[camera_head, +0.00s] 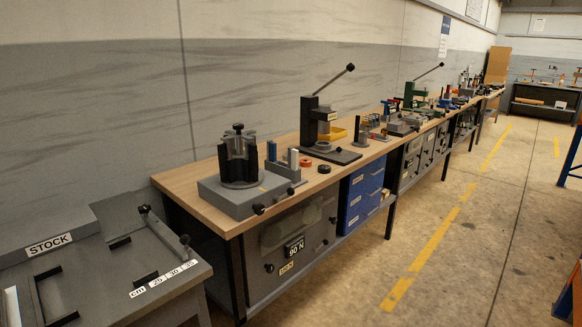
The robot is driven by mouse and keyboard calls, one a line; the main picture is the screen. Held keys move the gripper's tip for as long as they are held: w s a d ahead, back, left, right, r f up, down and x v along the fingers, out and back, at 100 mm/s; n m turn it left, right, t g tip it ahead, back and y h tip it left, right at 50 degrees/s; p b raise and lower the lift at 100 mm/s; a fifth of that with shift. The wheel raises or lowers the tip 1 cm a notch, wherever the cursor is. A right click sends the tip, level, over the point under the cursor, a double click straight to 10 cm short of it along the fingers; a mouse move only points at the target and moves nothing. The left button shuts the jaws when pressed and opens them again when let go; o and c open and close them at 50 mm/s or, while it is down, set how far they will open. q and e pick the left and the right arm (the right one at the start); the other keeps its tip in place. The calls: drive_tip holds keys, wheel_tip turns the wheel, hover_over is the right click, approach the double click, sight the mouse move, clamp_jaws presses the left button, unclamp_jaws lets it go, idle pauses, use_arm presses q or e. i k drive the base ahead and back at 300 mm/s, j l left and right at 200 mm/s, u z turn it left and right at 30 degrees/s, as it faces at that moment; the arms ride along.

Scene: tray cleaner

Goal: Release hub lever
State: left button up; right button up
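No label reads "hub lever", so I cannot tell for sure which part it is. A round dark fixture with a central top knob (238,130) stands on a grey block base (222,201) at the near end of the bench. A short black-knobbed handle (259,209) sticks out from the front of that base. Behind it, a black press (310,122) has a long lever (333,80) slanting up to the right with a black ball end. Neither of my grippers is in view.
A grey table (170,287) with a STOCK label and a knobbed bar (164,233) fills the lower left. Blue drawers (361,196) and a grey cabinet with a 90 N plate (294,247) sit under the wooden bench (188,178). The floor (480,235) on the right is clear.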

sight(290, 191)
drive_tip(key=i+l+u, duration=0.3)
drive_tip(key=i+l, duration=0.8)
drive_tip(key=i, duration=0.1)
